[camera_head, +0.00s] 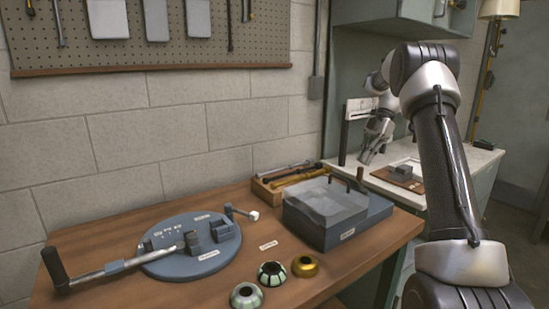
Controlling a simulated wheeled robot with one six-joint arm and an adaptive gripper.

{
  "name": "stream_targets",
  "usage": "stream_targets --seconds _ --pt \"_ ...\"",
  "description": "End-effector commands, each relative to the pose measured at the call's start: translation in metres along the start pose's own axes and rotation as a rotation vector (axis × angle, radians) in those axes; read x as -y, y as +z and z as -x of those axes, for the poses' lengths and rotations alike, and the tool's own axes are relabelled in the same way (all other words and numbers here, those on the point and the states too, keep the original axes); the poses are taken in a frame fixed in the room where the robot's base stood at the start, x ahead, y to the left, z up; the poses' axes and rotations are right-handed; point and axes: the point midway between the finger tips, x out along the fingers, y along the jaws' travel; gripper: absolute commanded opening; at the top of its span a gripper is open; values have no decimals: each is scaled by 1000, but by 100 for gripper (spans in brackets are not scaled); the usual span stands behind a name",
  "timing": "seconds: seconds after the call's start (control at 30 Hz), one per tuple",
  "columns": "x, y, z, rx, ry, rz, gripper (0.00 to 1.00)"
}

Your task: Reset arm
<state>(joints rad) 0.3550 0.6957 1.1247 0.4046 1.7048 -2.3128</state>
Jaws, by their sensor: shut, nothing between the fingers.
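My arm rises from the lower right of the head view and bends at the top. My gripper (366,160) hangs down at the end of it, in front of a light side counter and to the right of the wooden workbench (125,230). The gripper is shut and holds nothing. It is small in this view, so the fingertips show only in part. They appear apart from the grey box (325,212) on the bench and from the small grey part on a brown board (400,175) on the counter.
A round blue-grey fixture (190,262) with a long-handled lever (110,268) lies on the bench's left. Three round cups (272,273) stand near the front edge. A wooden tool tray (268,190) lies behind the box. A pegboard (180,50) hangs above.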

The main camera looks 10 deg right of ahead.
Motion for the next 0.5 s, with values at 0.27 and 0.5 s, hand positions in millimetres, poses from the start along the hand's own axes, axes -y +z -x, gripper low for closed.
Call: stream_targets --seconds 0.27,0.5 --pt "-2 22 -15 57 40 -536 0" --pt "54 11 -46 174 107 -1303 0"
